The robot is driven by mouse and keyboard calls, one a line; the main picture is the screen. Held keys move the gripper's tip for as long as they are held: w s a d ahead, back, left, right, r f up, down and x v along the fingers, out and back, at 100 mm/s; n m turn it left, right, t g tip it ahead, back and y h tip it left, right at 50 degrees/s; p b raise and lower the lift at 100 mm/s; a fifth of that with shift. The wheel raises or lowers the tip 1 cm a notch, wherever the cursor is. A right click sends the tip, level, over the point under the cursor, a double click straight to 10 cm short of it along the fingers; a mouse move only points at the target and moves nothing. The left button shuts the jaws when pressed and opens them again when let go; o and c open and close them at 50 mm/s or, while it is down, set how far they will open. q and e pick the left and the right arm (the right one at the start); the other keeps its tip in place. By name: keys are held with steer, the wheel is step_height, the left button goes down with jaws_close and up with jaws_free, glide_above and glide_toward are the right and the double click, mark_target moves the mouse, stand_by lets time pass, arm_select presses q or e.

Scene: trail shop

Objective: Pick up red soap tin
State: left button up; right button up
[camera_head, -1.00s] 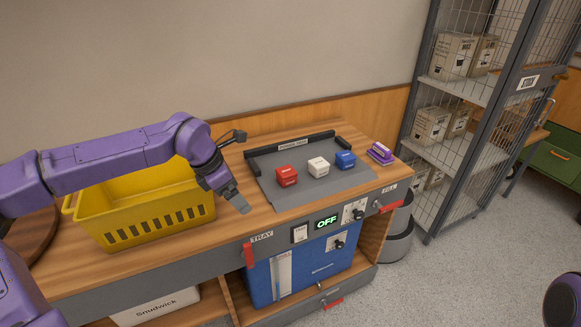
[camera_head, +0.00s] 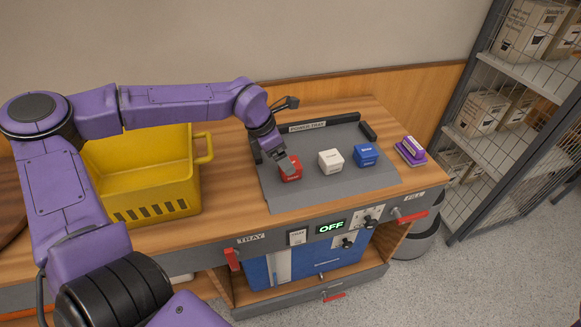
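The red soap tin (camera_head: 291,173) sits on the grey tray (camera_head: 310,195), at the left of a row of three tins. My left gripper (camera_head: 287,168) is right at the red tin, reaching down over it from the upper left. Its near finger covers part of the tin's top and side. I cannot tell whether the fingers are closed on the tin, which appears to rest on the tray. My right gripper is not in view.
A white tin (camera_head: 331,161) and a blue tin (camera_head: 366,155) stand to the right on the tray. A purple stack (camera_head: 410,151) lies on the counter's right. A yellow basket (camera_head: 150,180) stands at the left. A wire cage (camera_head: 530,120) stands at the right.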

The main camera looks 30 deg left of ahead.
mark_target(298, 174)
arm_select(q)
steer(key=x, duration=0.5)
steer(key=shift+w+d, duration=0.15)
steer(key=c, duration=1.1)
steer(key=shift+r, duration=0.15)
